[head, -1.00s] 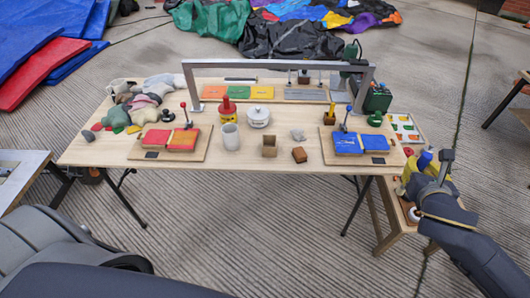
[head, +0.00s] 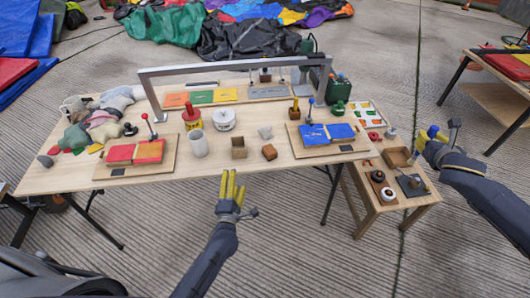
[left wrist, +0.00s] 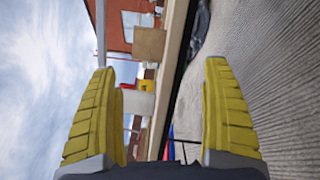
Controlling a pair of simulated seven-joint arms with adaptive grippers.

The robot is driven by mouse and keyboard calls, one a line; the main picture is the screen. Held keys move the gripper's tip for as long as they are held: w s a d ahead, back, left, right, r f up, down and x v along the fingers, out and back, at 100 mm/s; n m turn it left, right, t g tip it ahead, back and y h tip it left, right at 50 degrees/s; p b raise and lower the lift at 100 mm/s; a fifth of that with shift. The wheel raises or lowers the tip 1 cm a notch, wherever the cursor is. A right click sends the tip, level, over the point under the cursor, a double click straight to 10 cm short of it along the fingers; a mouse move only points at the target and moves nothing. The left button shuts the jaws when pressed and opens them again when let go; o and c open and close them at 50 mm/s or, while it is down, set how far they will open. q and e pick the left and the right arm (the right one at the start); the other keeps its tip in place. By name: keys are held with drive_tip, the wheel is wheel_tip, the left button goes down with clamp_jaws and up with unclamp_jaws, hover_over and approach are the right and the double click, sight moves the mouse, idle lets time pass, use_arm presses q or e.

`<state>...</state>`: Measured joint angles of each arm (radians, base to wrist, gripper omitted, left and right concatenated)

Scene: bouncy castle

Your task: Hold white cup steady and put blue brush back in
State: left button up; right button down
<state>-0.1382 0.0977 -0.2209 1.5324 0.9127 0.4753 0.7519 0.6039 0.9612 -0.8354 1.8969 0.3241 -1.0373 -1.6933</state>
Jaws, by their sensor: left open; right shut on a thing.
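The white cup (head: 198,145) stands upright on the wooden table (head: 60,178), open at the top; no brush shows in it. It also shows turned sideways in the left wrist view (left wrist: 137,103). My left gripper (head: 231,188) is open and empty, in front of the table's near edge, to the right of and nearer than the cup. Its two yellow fingers (left wrist: 160,105) are spread in the left wrist view. My right gripper (head: 434,139) is shut on a small blue thing (head: 433,131), apparently the blue brush, above the side table. The fingers hide most of it.
A brown open box (head: 239,147) and a brown block (head: 269,152) stand right of the cup. A red and yellow object (head: 192,118) and a white lidded pot (head: 224,119) stand behind it. A grey frame (head: 235,66) spans the table. A side table (head: 371,213) stands at right.

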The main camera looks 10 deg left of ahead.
use_arm(q)
drive_tip(key=w+a+r+n+y, duration=0.2)
drive_tip(key=a+r+n+y, duration=0.2)
drive_tip(key=r+n, duration=0.45)
drive_tip(key=n+g+y, duration=0.4)
drive_tip(key=n+y, duration=0.1)
drive_tip(key=n, duration=0.7)
approach(199, 144)
drive_tip(key=shift+w+d+r, duration=0.2)
drive_tip(key=shift+w+r, duration=0.25)
drive_tip(key=shift+w, duration=0.2)
drive_tip(key=shift+w+a+f+n+g, duration=0.1)
drive_tip(key=shift+a+f+n+g, duration=0.2)
drive_tip(key=shift+a+n, duration=0.15)
drive_tip(key=shift+w+a+f, duration=0.1)
drive_tip(key=shift+w+a, duration=0.1)
drive_tip(key=x, duration=1.1)
drive_tip(key=shift+a, duration=0.1)
use_arm(e)
drive_tip(key=w+d+r, duration=0.1)
drive_tip(key=w+d, duration=0.1)
drive_tip(key=d, duration=0.6)
drive_tip(key=shift+w+d, duration=0.2)
drive_tip(key=shift+w, duration=0.1)
drive_tip(key=shift+r, duration=0.1)
